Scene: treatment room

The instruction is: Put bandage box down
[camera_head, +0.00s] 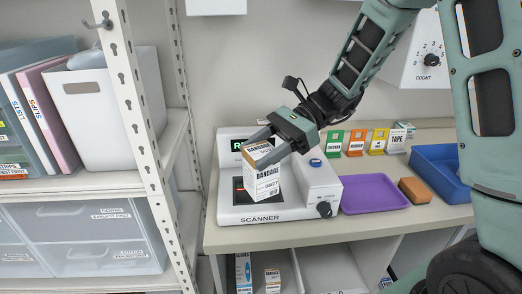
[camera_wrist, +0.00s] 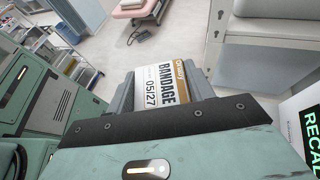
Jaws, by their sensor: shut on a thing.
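The bandage box (camera_head: 263,180), white with a brown top band and black print, is upright between the fingers of my gripper (camera_head: 272,147). My gripper is shut on it, over the scanner (camera_head: 262,215) on the counter. I cannot tell whether the box's bottom touches the scanner plate. In the wrist view the box (camera_wrist: 160,86) shows its BANDAGE label and 05/27 between the two fingers (camera_wrist: 160,98).
Right of the scanner are a purple tray (camera_head: 373,194), an orange-brown block (camera_head: 416,190), a blue bin (camera_head: 438,166) and several coloured cards (camera_head: 356,142). A metal shelf post (camera_head: 137,110) stands close on the left. Bare counter (camera_head: 400,222) shows along the front.

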